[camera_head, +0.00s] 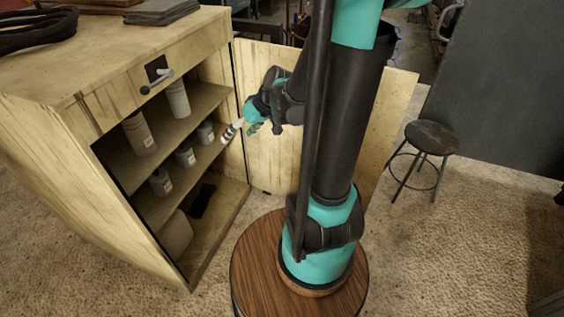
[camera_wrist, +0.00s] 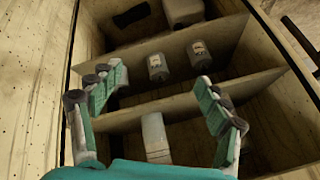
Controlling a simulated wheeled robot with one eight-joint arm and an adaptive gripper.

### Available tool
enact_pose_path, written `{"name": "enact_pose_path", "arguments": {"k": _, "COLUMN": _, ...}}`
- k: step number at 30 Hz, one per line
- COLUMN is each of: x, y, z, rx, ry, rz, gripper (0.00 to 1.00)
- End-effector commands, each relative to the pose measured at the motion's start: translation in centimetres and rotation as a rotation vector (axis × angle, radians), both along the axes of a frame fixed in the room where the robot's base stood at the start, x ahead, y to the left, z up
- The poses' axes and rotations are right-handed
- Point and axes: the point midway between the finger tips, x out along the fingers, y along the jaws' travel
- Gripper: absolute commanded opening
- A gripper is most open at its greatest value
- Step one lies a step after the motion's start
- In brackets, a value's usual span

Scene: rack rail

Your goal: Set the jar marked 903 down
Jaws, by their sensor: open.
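My gripper (camera_head: 236,130) is at the right side of the open cabinet front, at about middle-shelf height. In the wrist view my gripper (camera_wrist: 160,82) has its fingers spread wide with nothing held between them. The middle shelf holds small grey labelled jars (camera_head: 185,154), (camera_head: 162,181) and (camera_head: 206,132). Two of them show beyond the fingertips in the wrist view, one jar (camera_wrist: 157,67) and another jar (camera_wrist: 199,55). The shelf above holds two taller pale jars (camera_head: 138,133) and (camera_head: 178,98); one tall jar (camera_wrist: 155,135) shows between my fingers. No label is readable, so I cannot tell which is 903.
The wooden cabinet (camera_head: 110,80) has an open door (camera_head: 268,165) on its right. The bottom compartment holds a pale rounded object (camera_head: 177,235) and a dark flat one (camera_head: 203,200). A stool (camera_head: 432,137) stands at the right. Floor between is clear.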

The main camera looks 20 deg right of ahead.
Motion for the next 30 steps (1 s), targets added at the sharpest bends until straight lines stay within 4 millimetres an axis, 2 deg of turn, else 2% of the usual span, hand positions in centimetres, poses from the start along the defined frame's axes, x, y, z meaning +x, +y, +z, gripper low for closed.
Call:
{"name": "enact_pose_path", "arguments": {"k": 1, "x": -2.0, "y": -1.1, "z": -0.5, "rx": -0.046, "ry": 0.024, "rz": -0.051, "gripper": 0.77}}
{"name": "enact_pose_path", "arguments": {"k": 6, "x": -7.3, "y": -5.3, "z": -2.2, "rx": -0.195, "ry": 0.077, "rz": -0.246, "gripper": 0.77}}
{"name": "enact_pose_path", "arguments": {"k": 12, "x": -11.3, "y": -9.2, "z": -3.6, "rx": -0.31, "ry": 0.085, "rz": -0.417, "gripper": 0.77}}
{"name": "enact_pose_path", "arguments": {"k": 18, "x": -12.5, "y": -10.5, "z": -3.9, "rx": -0.348, "ry": 0.079, "rz": -0.477, "gripper": 0.77}}
{"name": "enact_pose_path", "arguments": {"k": 30, "x": -12.5, "y": -10.5, "z": -3.9, "rx": -0.348, "ry": 0.079, "rz": -0.477, "gripper": 0.77}}
